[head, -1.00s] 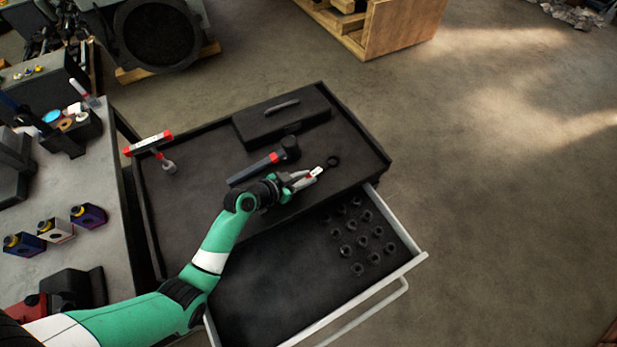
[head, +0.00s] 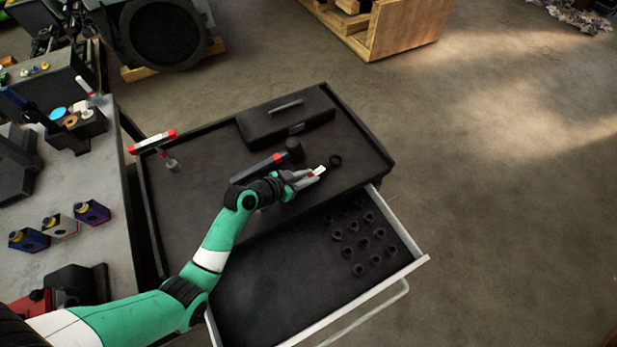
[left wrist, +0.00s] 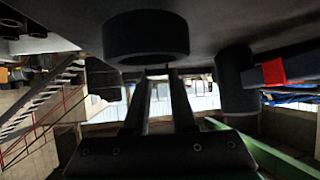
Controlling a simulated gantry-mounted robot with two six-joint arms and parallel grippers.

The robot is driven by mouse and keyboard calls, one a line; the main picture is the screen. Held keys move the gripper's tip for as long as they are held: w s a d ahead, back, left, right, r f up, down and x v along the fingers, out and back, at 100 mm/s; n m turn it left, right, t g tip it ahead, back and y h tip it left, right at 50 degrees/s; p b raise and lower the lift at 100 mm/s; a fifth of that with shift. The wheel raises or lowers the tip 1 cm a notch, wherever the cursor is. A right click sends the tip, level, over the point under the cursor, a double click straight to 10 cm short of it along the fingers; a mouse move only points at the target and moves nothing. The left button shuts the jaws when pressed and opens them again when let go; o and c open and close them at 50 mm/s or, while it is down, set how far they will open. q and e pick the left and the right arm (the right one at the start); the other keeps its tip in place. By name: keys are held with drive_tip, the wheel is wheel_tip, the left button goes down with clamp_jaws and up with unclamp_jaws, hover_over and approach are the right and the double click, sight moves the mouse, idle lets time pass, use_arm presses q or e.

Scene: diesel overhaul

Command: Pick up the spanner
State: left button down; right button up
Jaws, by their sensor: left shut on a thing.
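My left gripper (head: 314,175) is low over the black tool tray (head: 205,195), its fingers pointing right. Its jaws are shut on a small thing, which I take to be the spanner. My right gripper is not in view.
A black ring (head: 335,160) lies just beyond the fingertips. A hammer (head: 265,166) with a red band and a black case (head: 286,116) lie behind. The open drawer (head: 270,285) in front holds several sockets. A red-and-white bar (head: 152,141) is at the tray's left edge.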

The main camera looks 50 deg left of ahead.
use_arm(q)
drive_tip(key=s+d+r+p, duration=0.5)
drive_tip(key=d+r, duration=0.6)
drive_tip(key=d, duration=0.2)
drive_tip(key=shift+r+p, duration=0.3)
drive_tip(key=shift+r, duration=0.05)
